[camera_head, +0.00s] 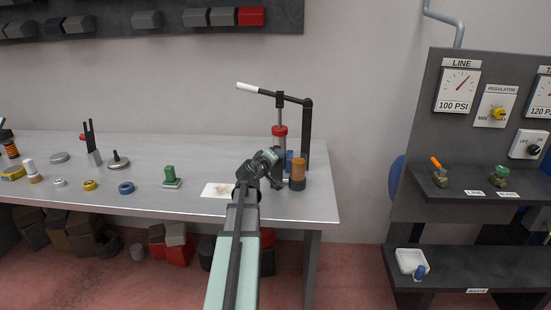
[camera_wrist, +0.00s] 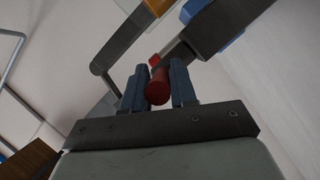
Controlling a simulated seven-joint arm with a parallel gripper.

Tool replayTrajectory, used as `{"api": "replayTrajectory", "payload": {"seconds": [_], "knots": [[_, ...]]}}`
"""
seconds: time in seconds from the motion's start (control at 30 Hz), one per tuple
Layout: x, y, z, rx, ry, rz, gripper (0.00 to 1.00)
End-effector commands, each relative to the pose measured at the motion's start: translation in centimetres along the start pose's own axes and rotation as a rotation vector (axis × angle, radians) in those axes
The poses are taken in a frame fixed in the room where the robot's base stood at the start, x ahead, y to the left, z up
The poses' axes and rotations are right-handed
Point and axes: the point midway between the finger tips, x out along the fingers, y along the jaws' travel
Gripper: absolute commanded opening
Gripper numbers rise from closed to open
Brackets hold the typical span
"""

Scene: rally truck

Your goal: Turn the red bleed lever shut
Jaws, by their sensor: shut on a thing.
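The red bleed lever (camera_wrist: 157,86) shows in the wrist view as a short red rod between the two blue-grey fingers. My gripper (camera_wrist: 159,90) is shut on it, one finger on each side. In the head view my gripper (camera_head: 272,155) is at the base of the press-like pump (camera_head: 306,130), at the right end of the bench. The lever cannot be made out there, because my gripper and arm cover that spot. The pump has a red collar (camera_head: 280,131) and a long handle with a white grip (camera_head: 247,87).
An orange-brown cylinder (camera_head: 298,168) stands just right of my gripper. A stained white sheet (camera_head: 216,190) lies to its left, with a green-topped part (camera_head: 170,175) beyond. A gauge panel (camera_head: 466,120) stands at the right, past a gap after the bench (camera_head: 320,205).

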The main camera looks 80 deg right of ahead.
Motion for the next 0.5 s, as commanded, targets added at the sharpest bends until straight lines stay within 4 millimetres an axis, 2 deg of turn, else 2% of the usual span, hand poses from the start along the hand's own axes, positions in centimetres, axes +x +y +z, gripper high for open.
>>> {"api": "replayTrajectory", "payload": {"seconds": [0.5], "knots": [[-0.05, -0.20, -0.33, 0.006, -0.031, 0.019, 0.00]]}}
